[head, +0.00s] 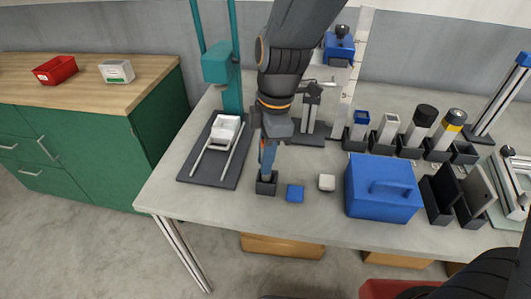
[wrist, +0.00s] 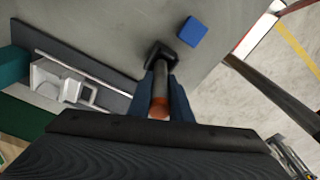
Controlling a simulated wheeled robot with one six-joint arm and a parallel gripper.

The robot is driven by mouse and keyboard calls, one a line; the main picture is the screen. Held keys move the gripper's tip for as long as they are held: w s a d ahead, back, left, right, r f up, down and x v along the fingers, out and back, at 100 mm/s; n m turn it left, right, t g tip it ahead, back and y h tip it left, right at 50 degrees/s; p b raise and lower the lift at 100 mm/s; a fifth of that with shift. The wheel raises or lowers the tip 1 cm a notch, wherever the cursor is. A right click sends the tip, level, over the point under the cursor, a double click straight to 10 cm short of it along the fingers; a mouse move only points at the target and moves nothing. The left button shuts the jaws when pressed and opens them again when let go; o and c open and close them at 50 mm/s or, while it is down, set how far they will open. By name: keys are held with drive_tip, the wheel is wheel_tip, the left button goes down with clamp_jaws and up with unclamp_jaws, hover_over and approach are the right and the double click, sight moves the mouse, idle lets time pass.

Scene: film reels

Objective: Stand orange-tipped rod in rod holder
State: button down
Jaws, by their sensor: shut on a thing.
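My gripper (head: 267,166) points straight down near the front edge of the grey table and is shut on the orange-tipped rod (head: 262,151). In the wrist view the rod's orange end (wrist: 159,112) faces the camera, between the two blue fingers of my gripper (wrist: 162,80). A small dark square holder (head: 266,188) stands on the table directly below the fingers. It also shows in the wrist view (wrist: 174,50), lined up with the rod's far end. The fingers hide the rod's lower end, so I cannot tell how deep it sits in the holder.
A blue case (head: 382,188) stands further right. A dark stand with a white tray (head: 224,131) is on the left. Several holders with upright pieces (head: 387,132) line the back right.

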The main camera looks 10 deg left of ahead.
sight(264, 179)
drive_tip(key=shift+f+b, duration=0.45)
drive_tip(key=shift+f, duration=0.45)
drive_tip(key=shift+d+f+b, duration=0.1)
drive_tip(key=shift+f+b, duration=0.25)
drive_tip(key=shift+f, duration=0.3)
idle(1.0)
drive_tip(key=c, duration=1.9)
unclamp_jaws()
drive_tip(key=shift+r, duration=0.15)
wheel_tip(264, 179, up, 11)
drive_tip(key=d+p, duration=0.1)
drive_tip(key=p, duration=0.7)
drive_tip(key=shift+w, duration=0.2)
drive_tip(key=shift+d, duration=0.15)
